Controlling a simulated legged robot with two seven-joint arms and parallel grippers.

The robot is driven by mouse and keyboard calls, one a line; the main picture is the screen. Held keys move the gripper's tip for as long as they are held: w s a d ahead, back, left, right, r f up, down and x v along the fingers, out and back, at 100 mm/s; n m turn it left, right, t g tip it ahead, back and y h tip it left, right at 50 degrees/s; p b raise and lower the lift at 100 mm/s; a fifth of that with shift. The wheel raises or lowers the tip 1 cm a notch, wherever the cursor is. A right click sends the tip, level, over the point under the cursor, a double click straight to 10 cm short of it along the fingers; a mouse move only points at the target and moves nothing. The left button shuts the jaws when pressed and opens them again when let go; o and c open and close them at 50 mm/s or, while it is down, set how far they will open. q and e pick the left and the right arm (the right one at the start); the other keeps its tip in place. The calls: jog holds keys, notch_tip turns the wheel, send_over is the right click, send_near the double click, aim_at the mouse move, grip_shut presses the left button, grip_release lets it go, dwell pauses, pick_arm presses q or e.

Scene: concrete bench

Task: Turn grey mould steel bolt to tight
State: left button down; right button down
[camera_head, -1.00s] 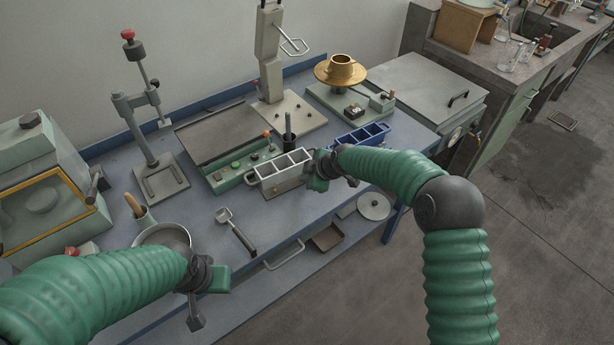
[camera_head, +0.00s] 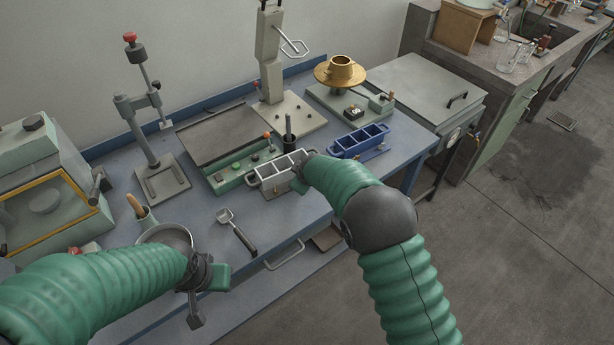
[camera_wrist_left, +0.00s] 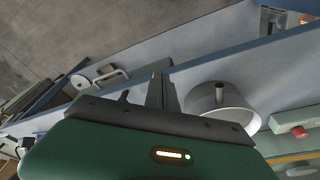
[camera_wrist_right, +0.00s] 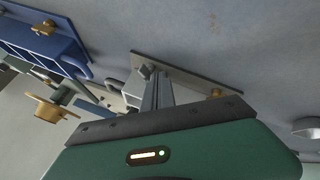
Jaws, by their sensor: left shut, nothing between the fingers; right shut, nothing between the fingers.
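The grey mould (camera_head: 268,181) is an open three-cell box on a plate near the bench's front edge. In the right wrist view its base plate (camera_wrist_right: 190,76) carries a steel bolt (camera_wrist_right: 146,71) and a brass-coloured bolt (camera_wrist_right: 216,93). My right gripper (camera_wrist_right: 158,82) is shut and empty, its fingertips close beside the steel bolt; I cannot tell whether they touch it. In the head view my right arm hides this end of the mould. My left gripper (camera_head: 196,318) is shut and empty in front of the bench; it also shows in the left wrist view (camera_wrist_left: 160,82).
A blue mould (camera_head: 360,143) stands to the right of the grey one. A scoop (camera_head: 238,230) and a pan (camera_head: 165,236) lie to the left.

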jog(key=shift+w+m+h, duration=0.1)
jog(key=shift+m+h, duration=0.2)
jog(key=shift+m, duration=0.2)
jog(key=shift+a, duration=0.1)
jog(key=shift+w+a, duration=0.1)
jog(key=shift+a, duration=0.1)
